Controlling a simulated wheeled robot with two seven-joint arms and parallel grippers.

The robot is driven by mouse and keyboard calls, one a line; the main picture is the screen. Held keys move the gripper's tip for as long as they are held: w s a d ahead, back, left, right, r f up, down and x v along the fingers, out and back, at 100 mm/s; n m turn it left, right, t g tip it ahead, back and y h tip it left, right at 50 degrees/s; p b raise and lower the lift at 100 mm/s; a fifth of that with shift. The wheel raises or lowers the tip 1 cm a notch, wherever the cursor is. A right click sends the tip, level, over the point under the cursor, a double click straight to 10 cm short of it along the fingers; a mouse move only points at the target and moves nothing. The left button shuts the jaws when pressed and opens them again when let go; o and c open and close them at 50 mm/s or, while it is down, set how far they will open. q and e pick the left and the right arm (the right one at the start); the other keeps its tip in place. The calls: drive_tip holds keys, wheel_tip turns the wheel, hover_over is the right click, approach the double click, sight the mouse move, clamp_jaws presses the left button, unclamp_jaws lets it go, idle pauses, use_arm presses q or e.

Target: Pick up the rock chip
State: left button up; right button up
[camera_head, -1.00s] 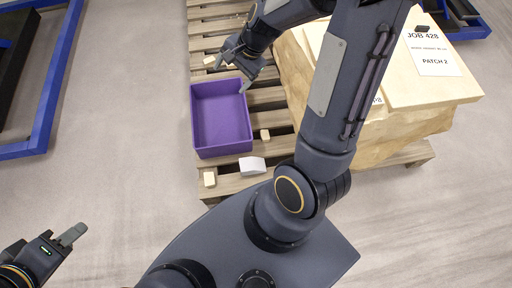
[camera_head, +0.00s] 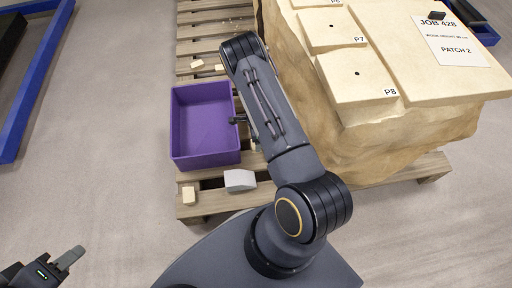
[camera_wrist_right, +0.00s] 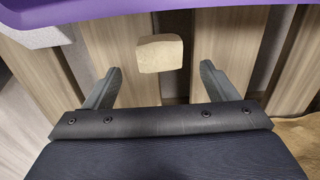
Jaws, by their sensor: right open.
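A pale tan rock chip (camera_wrist_right: 160,54) lies on the wooden pallet in the right wrist view. My right gripper (camera_wrist_right: 155,76) is open, with one finger to each side of the chip and a gap on both sides; the chip sits a little beyond the fingertips, and nothing is held. In the head view my right arm hides most of that gripper and I cannot make out this chip. Other tan chips lie on the pallet, one at the near corner (camera_head: 189,195) and some farther back (camera_head: 196,63). My left gripper (camera_head: 70,258) is at the lower left, away from the pallet; its jaw opening is unclear.
A purple bin (camera_head: 178,157) stands on the pallet (camera_head: 205,207), close beside the right gripper. A whitish block (camera_head: 240,180) lies in front of the bin. A large tan rock block (camera_head: 410,135) with labelled patches rises on the right. Blue frames stand at the edges.

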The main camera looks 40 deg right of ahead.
wheel_tip(320, 180, down, 5)
drive_tip(key=shift+r+b, duration=0.15)
drive_tip(key=shift+b, duration=0.95)
drive_tip(key=c, duration=1.1)
drive_tip(key=shift+r, duration=0.15)
drive_tip(key=shift+c, duration=0.2)
